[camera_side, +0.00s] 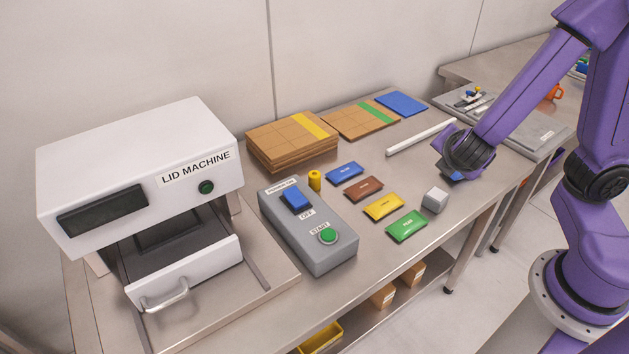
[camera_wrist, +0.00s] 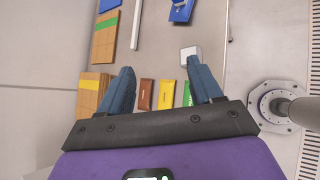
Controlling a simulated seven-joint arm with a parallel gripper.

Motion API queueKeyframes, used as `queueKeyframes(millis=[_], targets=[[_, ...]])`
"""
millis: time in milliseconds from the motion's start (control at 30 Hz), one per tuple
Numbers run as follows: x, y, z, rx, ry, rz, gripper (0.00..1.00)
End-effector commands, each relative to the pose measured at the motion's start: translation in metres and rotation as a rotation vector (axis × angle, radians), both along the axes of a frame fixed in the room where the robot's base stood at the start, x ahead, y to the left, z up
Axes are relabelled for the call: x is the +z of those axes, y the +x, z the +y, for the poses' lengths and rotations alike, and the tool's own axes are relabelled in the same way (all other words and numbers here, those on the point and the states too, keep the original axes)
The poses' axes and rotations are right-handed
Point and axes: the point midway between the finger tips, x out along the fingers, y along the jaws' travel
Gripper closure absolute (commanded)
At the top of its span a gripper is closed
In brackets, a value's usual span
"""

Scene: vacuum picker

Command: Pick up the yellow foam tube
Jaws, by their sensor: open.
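The yellow foam tube (camera_side: 315,181) is a short yellow cylinder standing upright on the steel table, behind the grey control box and left of the blue packet in the side view. I cannot make it out in the wrist view. My gripper (camera_side: 452,168) is over the right part of the table, well to the right of the tube. In the wrist view my gripper (camera_wrist: 160,68) has its two blue fingers wide apart with nothing held between them. The side view does not show the fingers clearly.
The control box (camera_side: 310,225) stands close in front of the tube, and cardboard sheets (camera_side: 285,148) lie behind it. Coloured packets (camera_side: 383,206), a grey cube (camera_side: 435,200) and a white bar (camera_side: 421,137) lie between. The lid machine (camera_side: 140,180) stands left.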

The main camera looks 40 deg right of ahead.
Motion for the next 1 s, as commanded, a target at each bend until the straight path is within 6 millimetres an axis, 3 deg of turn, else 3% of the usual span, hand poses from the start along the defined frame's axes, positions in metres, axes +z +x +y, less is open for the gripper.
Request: queueKeyframes(millis=[267,500,633,800,1000], targets=[[-0.015,0.073,0.012,0.369,-0.363,-0.059,0.35],[-0.057,0.115,0.049,0.743,-0.554,-0.070,0.35],[-0.090,0.123,0.072,0.953,-0.599,-0.062,0.35],[-0.130,0.121,0.097,1.173,-0.600,-0.049,0.35],[-0.152,0.115,0.110,1.289,-0.578,-0.044,0.35]])
